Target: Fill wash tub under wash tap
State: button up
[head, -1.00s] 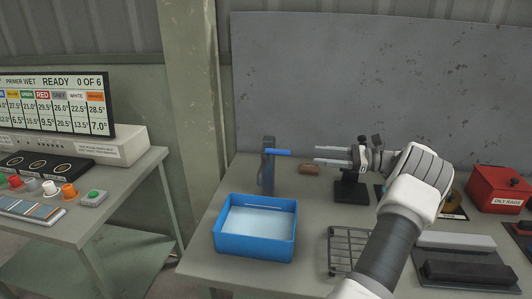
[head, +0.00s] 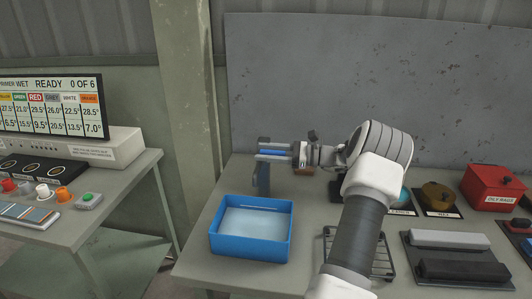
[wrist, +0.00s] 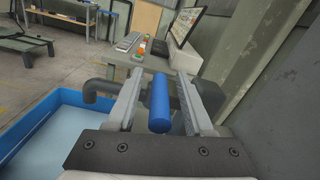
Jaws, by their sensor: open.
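The blue wash tub (head: 222,245) stands on the bench, with a pale, water-like surface inside. The grey wash tap (head: 263,182) stands behind it, and its blue lever (head: 271,152) sticks out to the right. My gripper (head: 272,152) is open at the lever, one finger on each side. In the wrist view the lever (wrist: 158,108) lies between the two fingers, with gaps showing on both sides. The dark tap spout (wrist: 98,90) is left of the fingers, and the tub's rim (wrist: 35,115) shows below. I see no stream of water.
A wire rack (head: 378,258) is right of the tub. A grey panel (head: 400,85) stands behind the bench. A side table with a display (head: 50,105) is left.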

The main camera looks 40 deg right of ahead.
grip_shut()
dwell(1.4)
